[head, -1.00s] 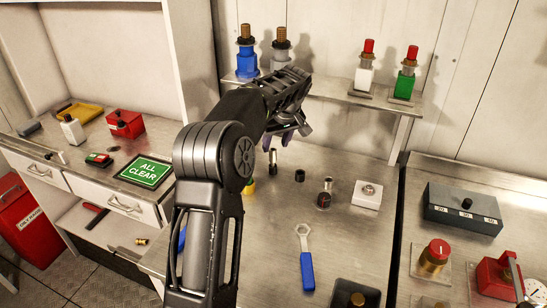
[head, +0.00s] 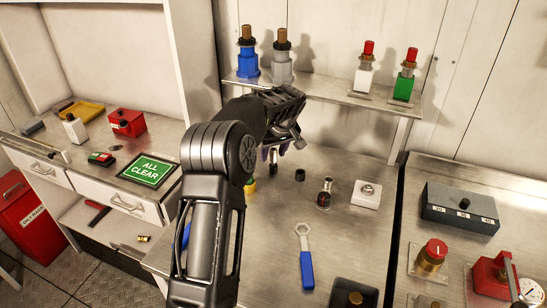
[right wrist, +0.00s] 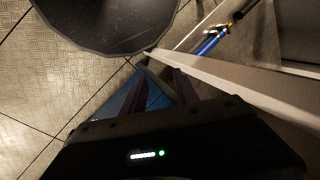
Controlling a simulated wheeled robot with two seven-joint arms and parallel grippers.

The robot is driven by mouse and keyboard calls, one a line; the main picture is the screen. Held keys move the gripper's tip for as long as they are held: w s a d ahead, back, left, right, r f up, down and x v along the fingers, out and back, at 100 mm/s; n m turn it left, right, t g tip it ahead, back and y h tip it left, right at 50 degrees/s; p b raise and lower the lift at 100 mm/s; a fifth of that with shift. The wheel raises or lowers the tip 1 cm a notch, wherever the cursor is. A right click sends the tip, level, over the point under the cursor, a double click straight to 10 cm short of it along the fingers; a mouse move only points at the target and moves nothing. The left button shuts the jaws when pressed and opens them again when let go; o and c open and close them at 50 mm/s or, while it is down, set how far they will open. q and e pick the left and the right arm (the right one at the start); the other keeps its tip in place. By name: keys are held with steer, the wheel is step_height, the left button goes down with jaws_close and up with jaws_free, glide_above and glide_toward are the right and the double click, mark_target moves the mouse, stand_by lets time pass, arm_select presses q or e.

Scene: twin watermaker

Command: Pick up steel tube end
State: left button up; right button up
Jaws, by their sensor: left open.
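A small upright steel tube piece (head: 273,164) stands on the steel bench in the head view, its upper part hidden by my left gripper. My left gripper (head: 276,151) is open, pointing down over this piece; I cannot tell whether the fingers are around it or above it. Another short steel tube piece with a dark, red-marked base (head: 325,192) stands to the right. I cannot tell for certain which is the steel tube end. My right gripper (right wrist: 158,82) shows in the right wrist view with its fingers apart and nothing between them, away from the bench top.
A small black ring (head: 300,175), a white block (head: 367,194) and a blue-handled wrench (head: 306,262) lie on the bench. A shelf (head: 330,92) with blue, grey, white and green fittings overhangs the back. A yellow piece (head: 250,186) sits beside my left arm.

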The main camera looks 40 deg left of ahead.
stand_by(0.3)
arm_select(q)
jaws_close()
stand_by(0.3)
